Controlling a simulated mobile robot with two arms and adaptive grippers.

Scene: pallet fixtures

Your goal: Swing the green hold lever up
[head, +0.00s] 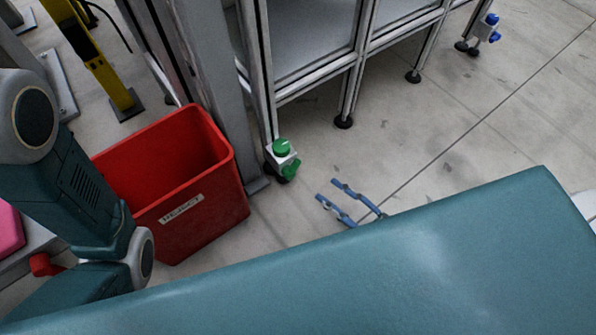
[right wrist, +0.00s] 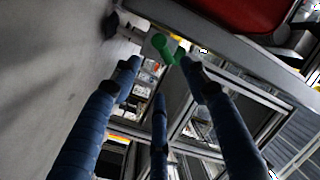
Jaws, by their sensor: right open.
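The green hold lever (head: 291,168) sticks out low on the right side of a small pale block with a round green cap on top, at the foot of a metal frame post. In the right wrist view a green part of this fixture (right wrist: 163,46) shows just ahead of the fingertips. My right gripper (head: 326,189) is open and empty, its blue fingers to the right of the lever and apart from it in the head view. The fingers also show in the right wrist view (right wrist: 158,75). My left arm comes in at the left, but its gripper is out of view.
A red reject bin (head: 207,220) stands left of the lever. A similar block with a blue lever (head: 494,37) is at the far right frame leg. A yellow post (head: 100,60) stands at upper left. The floor right of the green lever is clear.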

